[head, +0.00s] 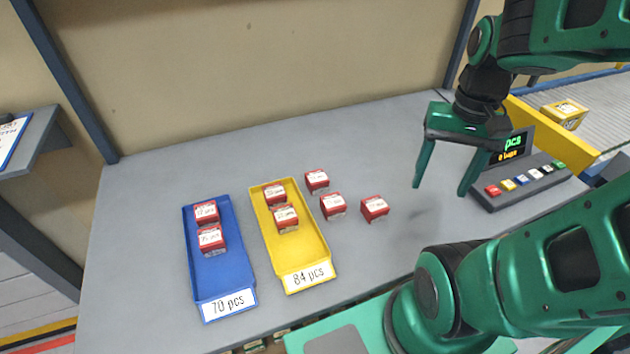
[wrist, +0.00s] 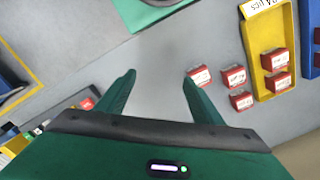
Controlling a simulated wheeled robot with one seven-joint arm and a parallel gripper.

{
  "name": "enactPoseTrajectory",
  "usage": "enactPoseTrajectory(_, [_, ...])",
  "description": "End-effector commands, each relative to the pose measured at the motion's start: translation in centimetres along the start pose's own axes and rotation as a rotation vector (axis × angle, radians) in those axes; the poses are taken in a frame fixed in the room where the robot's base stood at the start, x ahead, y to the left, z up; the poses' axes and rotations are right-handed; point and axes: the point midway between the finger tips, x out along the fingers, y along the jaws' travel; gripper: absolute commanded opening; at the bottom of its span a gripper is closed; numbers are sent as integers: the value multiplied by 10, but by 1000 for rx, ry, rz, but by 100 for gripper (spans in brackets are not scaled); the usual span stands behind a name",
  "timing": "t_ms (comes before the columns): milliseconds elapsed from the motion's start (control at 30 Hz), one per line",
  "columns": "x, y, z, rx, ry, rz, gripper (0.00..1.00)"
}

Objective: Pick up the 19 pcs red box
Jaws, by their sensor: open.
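Three loose red boxes with white labels sit on the grey table right of the yellow tray: one at the back (head: 317,181), one in the middle (head: 333,207) and one at the right (head: 375,209). Two more red boxes lie in the blue tray (head: 213,278) and two in the yellow tray (head: 305,252). The labels are too small to tell which box reads 19 pcs. My gripper (head: 440,190) is open and empty above the table, right of the loose boxes. In the wrist view, the right-hand loose box (wrist: 199,76) shows beside one finger of the gripper (wrist: 158,82).
The blue tray is marked 70 pcs, the yellow one 84 pcs. A button panel with a pcs display (head: 515,150) stands at the right. A yellow box (head: 564,114) sits on the conveyor behind it. A wall closes the back; the table's left side is clear.

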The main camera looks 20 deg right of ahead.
Motion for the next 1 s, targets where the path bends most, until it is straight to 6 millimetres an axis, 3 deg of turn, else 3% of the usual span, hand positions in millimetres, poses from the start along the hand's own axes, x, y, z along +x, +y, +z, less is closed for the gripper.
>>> enactPoseTrajectory(400, [46,-80,-66,267,-225,-134,61])
enactPoseTrajectory(700, [80,-131,-97,474,-460,-275,61])
enactPoseTrajectory(1000, [98,-168,-119,671,-738,-420,61])
